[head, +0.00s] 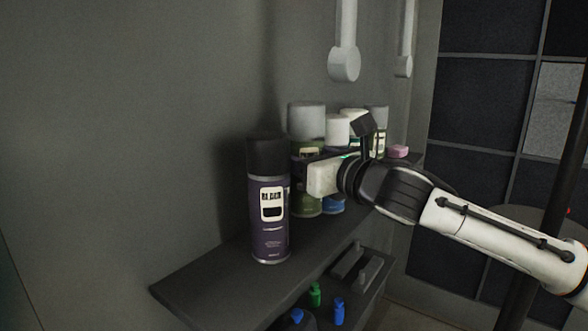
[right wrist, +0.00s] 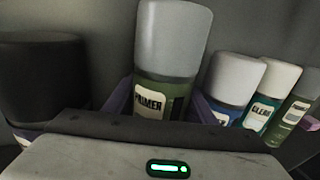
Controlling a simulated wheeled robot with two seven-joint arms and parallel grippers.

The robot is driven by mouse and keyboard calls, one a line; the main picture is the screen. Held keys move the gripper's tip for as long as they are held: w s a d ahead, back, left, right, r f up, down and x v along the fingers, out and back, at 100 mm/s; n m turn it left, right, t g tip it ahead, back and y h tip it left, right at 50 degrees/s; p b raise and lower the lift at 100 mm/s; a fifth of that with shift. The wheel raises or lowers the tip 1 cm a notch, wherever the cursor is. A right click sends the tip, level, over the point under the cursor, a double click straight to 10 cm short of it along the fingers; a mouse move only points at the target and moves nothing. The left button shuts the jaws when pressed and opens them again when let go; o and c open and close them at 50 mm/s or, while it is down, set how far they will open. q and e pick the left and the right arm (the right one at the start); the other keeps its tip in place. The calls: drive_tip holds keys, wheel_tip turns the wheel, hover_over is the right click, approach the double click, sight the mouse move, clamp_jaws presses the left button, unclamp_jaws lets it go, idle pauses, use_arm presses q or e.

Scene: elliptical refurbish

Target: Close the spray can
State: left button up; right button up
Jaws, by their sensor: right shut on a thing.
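A purple spray can (head: 271,215) with a black cap (head: 267,156) stands upright near the front of the dark shelf; the cap sits on its top. In the right wrist view the black cap (right wrist: 40,80) is at the left. Behind it, a green can labelled PRIMER (right wrist: 160,97) with a pale grey cap (right wrist: 173,38) stands upright; its cap also shows in the head view (head: 307,120). My right gripper (right wrist: 162,105) is shut on the PRIMER can, one finger on each side. My left gripper is not in view.
More capped cans (right wrist: 262,100) stand in a row to the right of PRIMER. The shelf's front end (head: 195,285) is bare. Small green (head: 315,295) and blue (head: 338,310) bottles stand on a lower shelf. White fixtures (head: 344,60) hang on the wall above.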

wheel_tip(320, 180, down, 3)
drive_tip(key=shift+r, duration=0.1)
drive_tip(key=shift+f, duration=0.2)
drive_tip(key=o, duration=1.2)
drive_tip(key=shift+f, duration=0.15)
drive_tip(key=shift+s+d+r, duration=0.15)
drive_tip(key=shift+r, duration=0.05)
drive_tip(key=b+v, duration=0.1)
drive_tip(key=v, duration=1)
drive_tip(key=shift+s+d, duration=0.1)
drive_tip(key=shift+s, duration=0.2)
